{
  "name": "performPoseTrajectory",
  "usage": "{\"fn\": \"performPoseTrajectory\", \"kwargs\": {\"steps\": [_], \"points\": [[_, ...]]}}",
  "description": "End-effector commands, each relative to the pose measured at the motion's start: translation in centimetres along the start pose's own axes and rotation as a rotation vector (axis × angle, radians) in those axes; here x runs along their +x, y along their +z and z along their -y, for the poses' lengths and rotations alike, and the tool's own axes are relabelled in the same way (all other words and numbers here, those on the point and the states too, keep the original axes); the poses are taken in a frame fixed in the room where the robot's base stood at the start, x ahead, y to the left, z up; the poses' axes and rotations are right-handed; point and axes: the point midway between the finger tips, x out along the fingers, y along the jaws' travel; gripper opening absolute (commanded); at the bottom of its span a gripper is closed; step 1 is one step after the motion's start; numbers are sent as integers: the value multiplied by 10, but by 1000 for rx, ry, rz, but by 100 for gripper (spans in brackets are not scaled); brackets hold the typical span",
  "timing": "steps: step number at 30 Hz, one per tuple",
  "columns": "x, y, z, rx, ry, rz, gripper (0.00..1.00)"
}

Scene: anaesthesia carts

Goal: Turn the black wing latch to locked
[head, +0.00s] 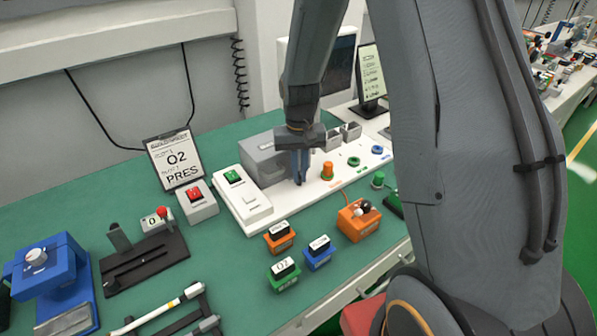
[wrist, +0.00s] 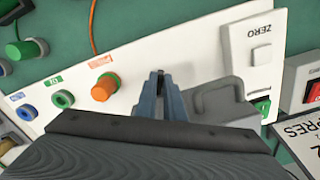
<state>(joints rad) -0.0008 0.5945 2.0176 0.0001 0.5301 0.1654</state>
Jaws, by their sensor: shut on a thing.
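My gripper (head: 299,181) points down at the white panel (head: 235,198), beside the grey box with a handle (head: 262,160). In the wrist view its blue fingers (wrist: 158,78) are close together. A small dark piece, the black wing latch (wrist: 160,72), shows between the fingertips. The fingers are shut on it. Most of the latch is hidden by the fingers, so its angle and any lock marking cannot be read. In the head view the fingers cover it.
An orange knob (head: 327,170) stands close to the right of my gripper, with green (head: 354,161) and blue (head: 377,150) ring ports beyond. A white ZERO switch (wrist: 262,54) and a green rocker switch (head: 233,177) are on the panel. Small labelled blocks (head: 319,252) stand in front.

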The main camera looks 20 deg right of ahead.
Motion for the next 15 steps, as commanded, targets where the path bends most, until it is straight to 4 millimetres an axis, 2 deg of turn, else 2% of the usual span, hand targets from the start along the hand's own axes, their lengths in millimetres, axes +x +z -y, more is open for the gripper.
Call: {"fn": "performPoseTrajectory", "kwargs": {"steps": [15], "points": [[-2, -2, -3, -388, 0, -3, 0]]}}
